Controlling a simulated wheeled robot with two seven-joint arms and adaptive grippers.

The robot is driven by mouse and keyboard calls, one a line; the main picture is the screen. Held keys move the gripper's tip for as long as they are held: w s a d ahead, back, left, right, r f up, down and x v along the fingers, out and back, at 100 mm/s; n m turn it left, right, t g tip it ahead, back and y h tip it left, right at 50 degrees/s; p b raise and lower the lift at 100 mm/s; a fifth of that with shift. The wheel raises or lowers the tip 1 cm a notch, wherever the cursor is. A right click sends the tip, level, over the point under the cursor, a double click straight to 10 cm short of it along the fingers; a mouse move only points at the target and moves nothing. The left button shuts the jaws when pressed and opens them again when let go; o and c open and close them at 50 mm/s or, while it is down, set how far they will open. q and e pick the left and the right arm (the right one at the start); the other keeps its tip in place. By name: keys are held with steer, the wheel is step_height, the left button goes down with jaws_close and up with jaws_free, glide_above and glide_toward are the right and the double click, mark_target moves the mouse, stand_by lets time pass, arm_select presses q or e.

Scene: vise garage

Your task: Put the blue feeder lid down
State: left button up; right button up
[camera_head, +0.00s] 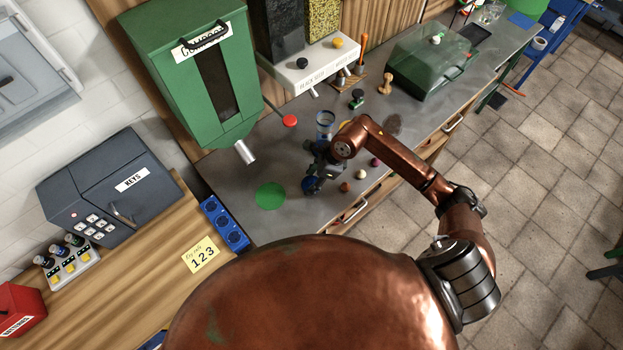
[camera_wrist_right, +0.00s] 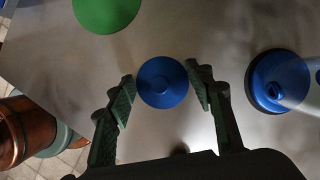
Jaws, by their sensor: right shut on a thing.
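The blue feeder lid (camera_wrist_right: 162,83) is a round blue disc with a raised middle, held between the fingers of my right gripper (camera_wrist_right: 163,86) in the wrist view. In the head view my right gripper (camera_head: 312,180) is over the grey bench top, with the blue lid (camera_head: 307,185) partly hidden by it. How high the lid is above the bench is hard to tell. A clear feeder tube with a blue base (camera_head: 325,125) stands just behind the gripper; it also shows at the right of the wrist view (camera_wrist_right: 275,85). My left gripper is out of view.
A flat green disc (camera_head: 270,196) lies on the bench left of the gripper. Small coloured knobs (camera_head: 361,174) sit near the front edge on the right. The green compost dispenser (camera_head: 190,75) with its metal spout stands behind. Bare bench lies around the green disc.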

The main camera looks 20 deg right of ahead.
steer(key=shift+f, duration=0.15)
steer(key=o, duration=0.9)
steer(key=shift+o, duration=0.2)
steer(key=shift+r, duration=0.25)
steer(key=v, duration=1.2)
steer(key=shift+b, duration=0.4)
steer(key=shift+f, duration=0.1)
